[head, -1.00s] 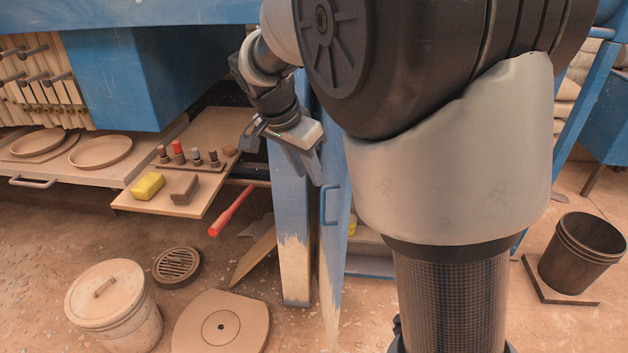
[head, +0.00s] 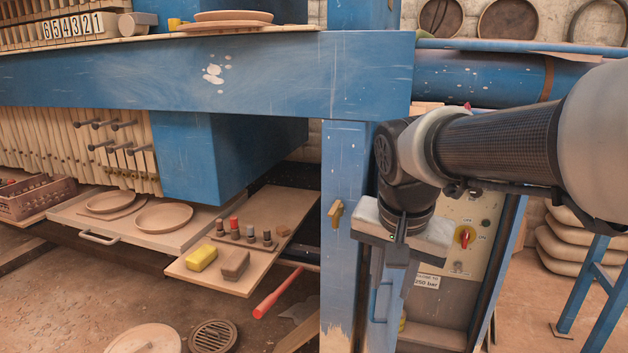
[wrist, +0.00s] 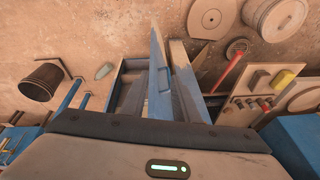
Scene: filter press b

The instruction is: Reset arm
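My gripper (head: 393,283) hangs fingers-down at the end of my arm, right of centre in the head view, in front of the blue post and the control panel (head: 464,240). Its two fingers look apart, with nothing seen between them.
A blue beam (head: 250,75) crosses above. At left, a pull-out board (head: 200,268) holds a yellow block (head: 201,257), a brown block (head: 235,264) and several small pegs. A red-handled tool (head: 278,293) sticks out below. A dark bucket (wrist: 42,80) stands on the floor.

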